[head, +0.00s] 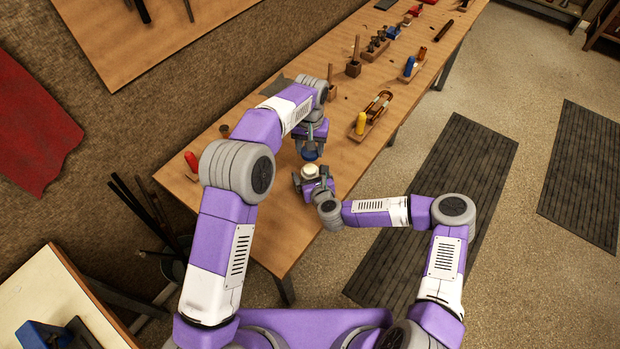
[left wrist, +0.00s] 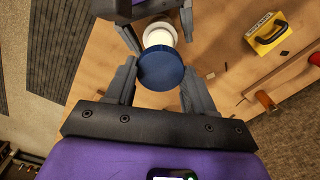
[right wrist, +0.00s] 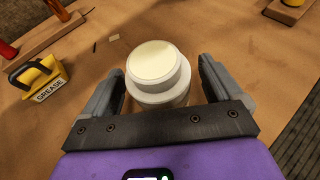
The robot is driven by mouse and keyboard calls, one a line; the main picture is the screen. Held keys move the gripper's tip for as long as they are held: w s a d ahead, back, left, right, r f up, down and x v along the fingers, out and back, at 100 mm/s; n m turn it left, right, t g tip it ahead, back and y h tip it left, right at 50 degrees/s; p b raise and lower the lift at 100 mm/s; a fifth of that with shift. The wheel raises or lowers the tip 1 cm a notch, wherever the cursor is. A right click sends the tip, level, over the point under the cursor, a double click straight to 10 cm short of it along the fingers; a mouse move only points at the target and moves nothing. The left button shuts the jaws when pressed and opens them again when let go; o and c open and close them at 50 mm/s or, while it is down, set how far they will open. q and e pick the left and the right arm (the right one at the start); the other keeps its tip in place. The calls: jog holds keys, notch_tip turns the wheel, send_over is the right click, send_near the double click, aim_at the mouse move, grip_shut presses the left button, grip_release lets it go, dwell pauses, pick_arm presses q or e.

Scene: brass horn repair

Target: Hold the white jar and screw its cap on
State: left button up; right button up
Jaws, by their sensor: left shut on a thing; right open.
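The white jar (head: 310,171) stands upright on the wooden workbench. In the right wrist view the jar (right wrist: 157,78) sits between the fingers of my right gripper (right wrist: 160,95). That gripper is open, with a visible gap beside the jar; it also shows in the head view (head: 313,184). My left gripper (left wrist: 160,88) is shut on the blue cap (left wrist: 163,72). The cap shows in the head view (head: 310,155) too, above and a little behind the jar, apart from it. The jar (left wrist: 158,36) is partly hidden by the cap in the left wrist view.
A yellow block labelled GREASE (right wrist: 42,80) with a dark handle lies on the bench near the jar. A wooden tray (head: 372,125) with a yellow-handled tool is to the right. Several tools stand farther along the bench. A red-handled tool (head: 191,161) is at the left.

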jog(key=c, duration=1.5)
pick_arm(q)
send_over(310, 168)
jog(key=shift+f, duration=2.5)
jog(key=shift+f, duration=0.9)
jog(key=shift+f, duration=0.5)
